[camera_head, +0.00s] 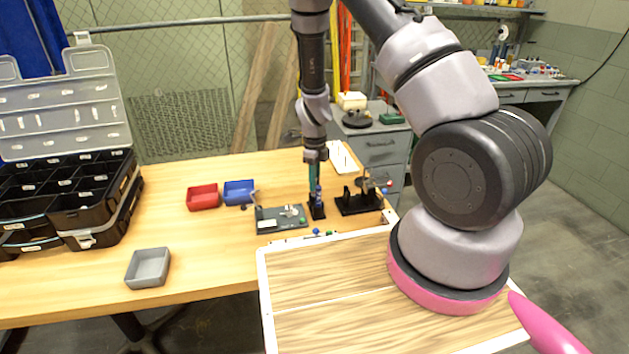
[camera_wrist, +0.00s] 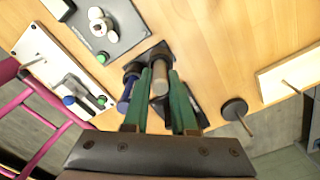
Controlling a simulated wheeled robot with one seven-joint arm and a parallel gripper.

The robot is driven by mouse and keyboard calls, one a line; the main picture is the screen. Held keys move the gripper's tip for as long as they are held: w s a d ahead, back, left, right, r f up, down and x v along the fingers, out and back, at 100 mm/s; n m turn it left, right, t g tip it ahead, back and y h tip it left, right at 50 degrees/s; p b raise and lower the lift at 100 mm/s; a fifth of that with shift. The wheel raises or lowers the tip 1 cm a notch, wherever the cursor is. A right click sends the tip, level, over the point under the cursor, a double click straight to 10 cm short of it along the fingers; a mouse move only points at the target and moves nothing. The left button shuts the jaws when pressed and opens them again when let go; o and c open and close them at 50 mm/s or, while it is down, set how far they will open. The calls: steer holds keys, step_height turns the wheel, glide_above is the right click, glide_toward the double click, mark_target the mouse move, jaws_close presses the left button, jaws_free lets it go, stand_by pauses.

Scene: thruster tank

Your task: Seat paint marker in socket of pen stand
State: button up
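A grey-tan cylinder, which I take as the paint marker (camera_wrist: 160,78), stands between the green fingers of my gripper (camera_wrist: 162,84) in the wrist view. The fingers lie close against both its sides, and the gripper looks shut on it. The black pen stand (camera_wrist: 188,103) is under and around it; whether the marker's lower end is inside a socket is hidden. A dark blue pen (camera_wrist: 127,92) with a grey end is just left of the fingers. In the head view my gripper (camera_head: 317,178) points down over the black stand (camera_head: 317,212), with blue showing (camera_head: 319,194).
A grey board with small parts (camera_head: 280,219) is left of the stand, and a black fixture (camera_head: 358,204) is right of it. Red (camera_head: 202,197) and blue (camera_head: 239,192) trays sit farther left. A grey tray (camera_head: 147,267) is near the front edge. Open bench lies between.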

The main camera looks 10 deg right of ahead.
steer(key=o, duration=0.3)
steer(key=shift+r, duration=0.15)
step_height(320, 180, up, 14)
steer(key=shift+r, duration=0.25)
stand_by(0.5)
stand_by(0.4)
